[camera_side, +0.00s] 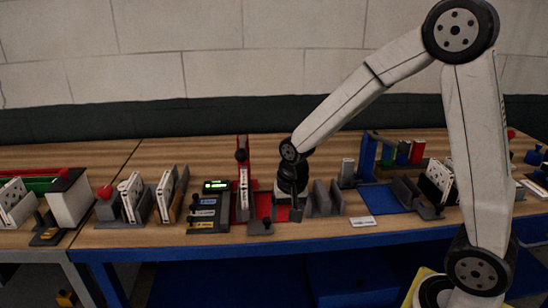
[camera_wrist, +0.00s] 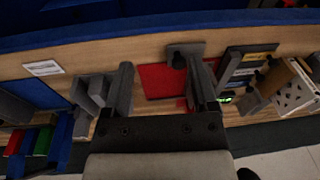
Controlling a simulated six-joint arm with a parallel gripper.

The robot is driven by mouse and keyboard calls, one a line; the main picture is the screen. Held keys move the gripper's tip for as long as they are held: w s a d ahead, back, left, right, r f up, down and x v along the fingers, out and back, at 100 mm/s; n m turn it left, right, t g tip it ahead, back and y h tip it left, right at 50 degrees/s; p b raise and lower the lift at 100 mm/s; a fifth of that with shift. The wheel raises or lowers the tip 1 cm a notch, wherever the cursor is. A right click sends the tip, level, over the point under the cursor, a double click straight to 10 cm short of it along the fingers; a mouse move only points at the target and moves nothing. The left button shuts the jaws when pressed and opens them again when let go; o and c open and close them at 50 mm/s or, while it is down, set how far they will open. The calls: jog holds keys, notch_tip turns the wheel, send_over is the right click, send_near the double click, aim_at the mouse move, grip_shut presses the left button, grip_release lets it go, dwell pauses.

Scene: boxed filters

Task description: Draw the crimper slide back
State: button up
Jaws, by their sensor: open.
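The red station, with a tall red upright (camera_side: 243,172) and a red base plate, stands mid-bench in the side view. The plate (camera_wrist: 162,82) also shows between my fingers in the wrist view. A grey block with a dark knob (camera_side: 260,227) sits at the plate's front edge; it is also in the wrist view (camera_wrist: 186,50). I cannot tell for sure which part is the crimper slide. My gripper (camera_side: 292,212) points down over the red plate, right of the upright. In the wrist view my gripper (camera_wrist: 161,88) has its fingers wide apart with nothing between them.
Grey upright slabs (camera_side: 325,198) stand close at my gripper's right. A dark panel with a green display (camera_side: 215,187) is left of the red station. A blue stand (camera_side: 367,158) and its mat are farther right. A white label (camera_side: 362,221) lies near the front edge.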

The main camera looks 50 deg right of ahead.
aim_at(267, 219)
jog(key=w+d+m, duration=0.1)
jog(key=w+m, duration=0.1)
jog(key=w, duration=0.1)
jog(key=w+d+m, duration=0.1)
jog(key=w+m, duration=0.1)
jog(key=m, duration=0.1)
jog(key=w+d+f+m+g, duration=0.1)
jog(key=w+m, duration=0.2)
jog(key=shift+w+d, duration=0.2)
jog(key=shift+w, duration=0.1)
jog(key=shift+w+d+f+m, duration=0.1)
jog(key=shift+w+d+m, duration=0.15)
jog(key=shift+w+m, duration=0.45)
jog(key=shift+s, duration=0.2)
jog(key=shift+f, duration=3.9)
grip_shut()
